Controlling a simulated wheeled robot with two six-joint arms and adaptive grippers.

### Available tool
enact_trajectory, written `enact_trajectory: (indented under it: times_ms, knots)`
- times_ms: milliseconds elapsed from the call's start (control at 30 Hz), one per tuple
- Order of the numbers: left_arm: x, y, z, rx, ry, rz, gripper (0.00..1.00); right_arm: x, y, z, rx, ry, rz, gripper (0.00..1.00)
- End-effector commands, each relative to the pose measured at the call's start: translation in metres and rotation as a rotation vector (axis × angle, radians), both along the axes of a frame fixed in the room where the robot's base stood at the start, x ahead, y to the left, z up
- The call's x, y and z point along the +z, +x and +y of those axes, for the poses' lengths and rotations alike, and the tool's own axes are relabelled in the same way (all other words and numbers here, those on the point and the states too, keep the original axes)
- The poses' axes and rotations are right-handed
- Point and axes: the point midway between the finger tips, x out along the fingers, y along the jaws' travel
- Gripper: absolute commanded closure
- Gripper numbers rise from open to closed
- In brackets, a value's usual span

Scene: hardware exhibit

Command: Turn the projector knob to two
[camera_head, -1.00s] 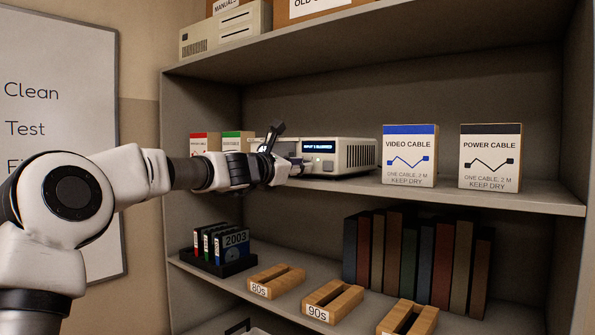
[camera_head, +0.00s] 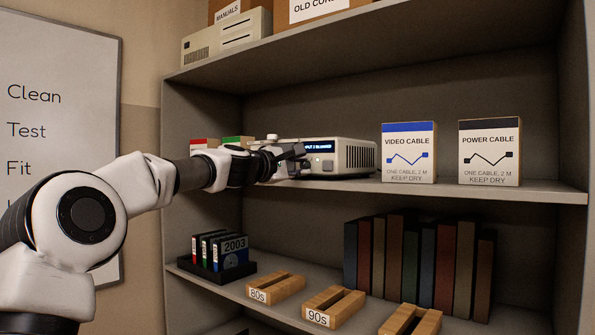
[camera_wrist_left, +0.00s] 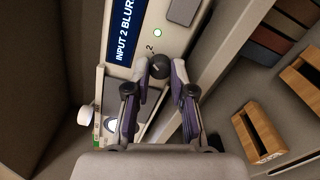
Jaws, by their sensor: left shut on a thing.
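The projector (camera_head: 355,157) is a pale box on the middle shelf, with a blue lit display (camera_head: 320,147) on its front. In the left wrist view the display (camera_wrist_left: 124,32) reads "INPUT 2 BLUR", its end cut off. The dark round knob (camera_wrist_left: 160,69) is between the fingertips of my left gripper (camera_wrist_left: 160,72), which is shut on it. In the head view my left gripper (camera_head: 297,158) is at the projector's front left and hides the knob.
Video cable (camera_head: 408,155) and power cable (camera_head: 489,153) boxes stand right of the projector. A white knob-like part (camera_wrist_left: 86,116) is near the left finger. Below are a disk holder (camera_head: 215,266), wooden slotted blocks (camera_head: 333,305) and books (camera_head: 420,262). The shelf above overhangs.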

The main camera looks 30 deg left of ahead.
Motion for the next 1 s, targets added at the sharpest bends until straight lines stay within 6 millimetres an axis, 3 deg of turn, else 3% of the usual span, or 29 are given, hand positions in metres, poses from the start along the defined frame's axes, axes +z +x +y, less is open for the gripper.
enact_trajectory:
  times_ms: [300, 800, 833, 867, 900, 1000]
  knots:
    - [0.0067, -0.0016, 0.0020, 0.009, 0.124, -0.022, 1.00, -0.0065, 0.0000, 0.0001, 0.000, 0.000, 0.000, 1.00]
    - [0.0086, -0.0020, 0.0024, 0.011, 0.144, -0.025, 1.00, -0.0068, 0.0000, 0.0001, 0.000, 0.000, 0.000, 1.00]
    - [0.0087, -0.0021, 0.0025, 0.011, 0.144, -0.025, 0.70, -0.0068, 0.0000, 0.0001, 0.000, 0.000, 0.000, 1.00]
    - [0.0088, -0.0021, 0.0026, 0.011, 0.144, -0.026, 0.59, -0.0068, 0.0000, 0.0001, 0.000, 0.000, 0.000, 1.00]
    - [0.0083, -0.0019, 0.0025, 0.011, 0.144, -0.025, 0.51, -0.0068, 0.0000, 0.0001, 0.000, 0.000, 0.000, 1.00]
    - [0.0065, -0.0014, 0.0021, 0.008, 0.144, -0.022, 0.51, -0.0070, 0.0000, 0.0001, 0.000, 0.000, 0.000, 1.00]
